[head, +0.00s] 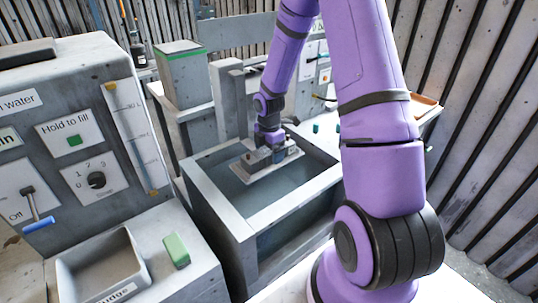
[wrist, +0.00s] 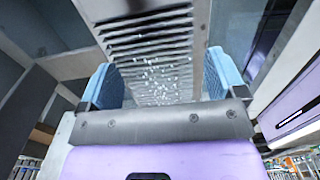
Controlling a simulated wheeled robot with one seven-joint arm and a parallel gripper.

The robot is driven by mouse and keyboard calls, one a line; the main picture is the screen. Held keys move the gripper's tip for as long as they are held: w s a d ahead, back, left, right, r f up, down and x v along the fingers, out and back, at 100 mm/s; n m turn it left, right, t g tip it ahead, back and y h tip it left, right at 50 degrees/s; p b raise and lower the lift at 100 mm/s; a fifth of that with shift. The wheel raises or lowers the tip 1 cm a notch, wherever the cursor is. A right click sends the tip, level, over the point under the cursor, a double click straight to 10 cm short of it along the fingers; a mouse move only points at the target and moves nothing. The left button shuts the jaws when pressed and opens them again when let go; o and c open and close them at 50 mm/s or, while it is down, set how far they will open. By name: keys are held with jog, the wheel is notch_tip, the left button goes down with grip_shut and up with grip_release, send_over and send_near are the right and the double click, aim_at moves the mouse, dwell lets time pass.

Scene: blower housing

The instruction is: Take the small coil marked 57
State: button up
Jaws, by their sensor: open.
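I cannot make out a coil or the number 57 in either view. My gripper (head: 278,156) is at the end of my purple arm, over the open grey tank in the head view. In the wrist view my gripper (wrist: 165,78) has its two blue fingers wide apart. A grey slatted panel (wrist: 150,45) with white specks shows behind the space between them. I see nothing held. In the head view a flat grey piece (head: 246,168) lies by my gripper; my arm partly hides that area.
The grey tank (head: 215,203) has raised rims around my gripper. A control panel (head: 70,130) with labels, a knob and a lever stands at left, with a tray (head: 72,268) and a green block (head: 176,250) before it. Small green pieces (head: 316,128) stand behind the tank.

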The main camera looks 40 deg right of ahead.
aim_at(268, 151)
jog(key=shift+c, duration=0.4)
jog(key=c, duration=1.2)
jog(key=shift+r, duration=0.15)
jog(key=shift+r, duration=0.4)
jog(key=r, duration=0.1)
jog(key=a+r, duration=0.1)
jog(key=shift+s+r, duration=0.25)
jog(key=shift+r, duration=0.1)
jog(key=s+a, duration=0.2)
jog(key=a, duration=0.2)
jog(key=s+a, duration=0.3)
jog(key=a, duration=0.1)
jog(key=s+a+r, duration=0.1)
jog(key=s+a, duration=0.2)
jog(key=a, duration=0.1)
jog(key=shift+a+r, duration=0.1)
jog(key=shift+a, duration=0.2)
